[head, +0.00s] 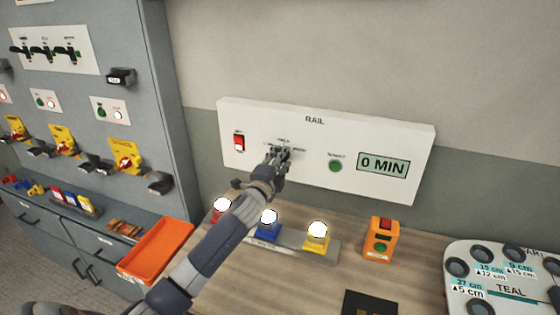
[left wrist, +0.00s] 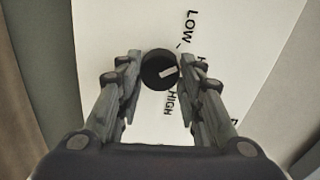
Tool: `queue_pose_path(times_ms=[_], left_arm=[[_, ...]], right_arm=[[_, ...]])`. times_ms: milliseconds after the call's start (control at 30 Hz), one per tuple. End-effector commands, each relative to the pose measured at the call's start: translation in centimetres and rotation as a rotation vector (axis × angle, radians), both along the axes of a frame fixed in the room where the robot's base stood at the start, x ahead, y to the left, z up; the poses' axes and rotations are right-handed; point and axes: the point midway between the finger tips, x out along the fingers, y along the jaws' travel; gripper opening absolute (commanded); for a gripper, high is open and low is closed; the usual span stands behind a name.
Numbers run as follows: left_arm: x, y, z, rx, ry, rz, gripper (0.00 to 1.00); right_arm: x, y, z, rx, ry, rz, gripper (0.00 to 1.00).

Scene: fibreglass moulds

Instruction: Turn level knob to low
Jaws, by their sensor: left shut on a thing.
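The level knob (left wrist: 153,82) is a round black dial with a white pointer mark, on the white panel labelled RAIL (head: 300,134). In the left wrist view the mark points right and slightly up, between the printed words LOW (left wrist: 187,27) and HIGH (left wrist: 172,103). My left gripper (head: 284,152) reaches the panel and hides the knob in the head view. In the left wrist view its two fingers (left wrist: 160,72) are shut on the knob, one on each side. My right gripper is not in view.
The panel also holds a red switch (head: 239,143), a green button (head: 335,166) and a display (head: 383,165) reading 0 MIN. Below stand red, blue and yellow lit buttons and an orange control box (head: 381,240). An orange tray (head: 157,251) lies at left.

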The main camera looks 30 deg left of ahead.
Motion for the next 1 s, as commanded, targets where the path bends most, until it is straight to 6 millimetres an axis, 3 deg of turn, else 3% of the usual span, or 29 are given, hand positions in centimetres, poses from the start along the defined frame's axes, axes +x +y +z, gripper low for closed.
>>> queue_pose_path(times_ms=[500,1000], left_arm=[[0.0,0.04,0.09,-0.351,-0.084,0.001,0.1],[0.01,0.01,0.09,-0.43,-0.103,0.0,0.11]], right_arm=[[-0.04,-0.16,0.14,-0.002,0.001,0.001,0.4],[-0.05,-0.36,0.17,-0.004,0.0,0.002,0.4]])
